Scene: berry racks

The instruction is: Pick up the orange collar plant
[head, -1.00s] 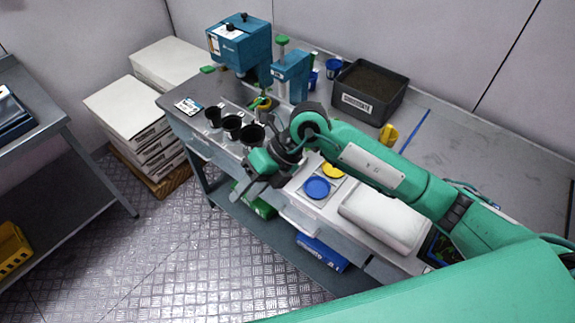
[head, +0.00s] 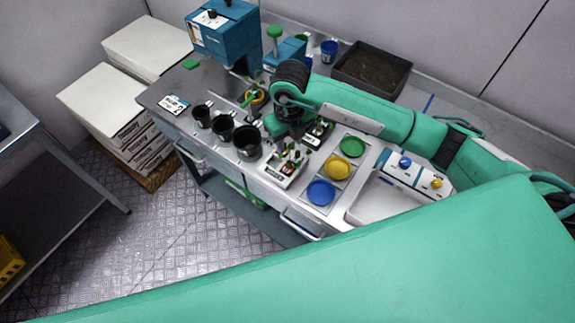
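A small green plant with a yellow-orange ring at its base (head: 258,97), which looks like the orange collar plant, stands on the bench behind the black pots. My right gripper (head: 274,126) is in front of it and slightly right, with the wrist bent down over the bench. Its fingertips are dark and hard to make out, so I cannot tell whether it is open or holds anything. The plant appears apart from the gripper. My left gripper is not in view.
Several black pots (head: 247,140) line the bench's front edge. A white tray of small plants (head: 278,178) sits near the gripper, beside green, yellow and blue discs (head: 321,193). A blue machine (head: 228,38) and dark soil bin (head: 406,73) stand behind.

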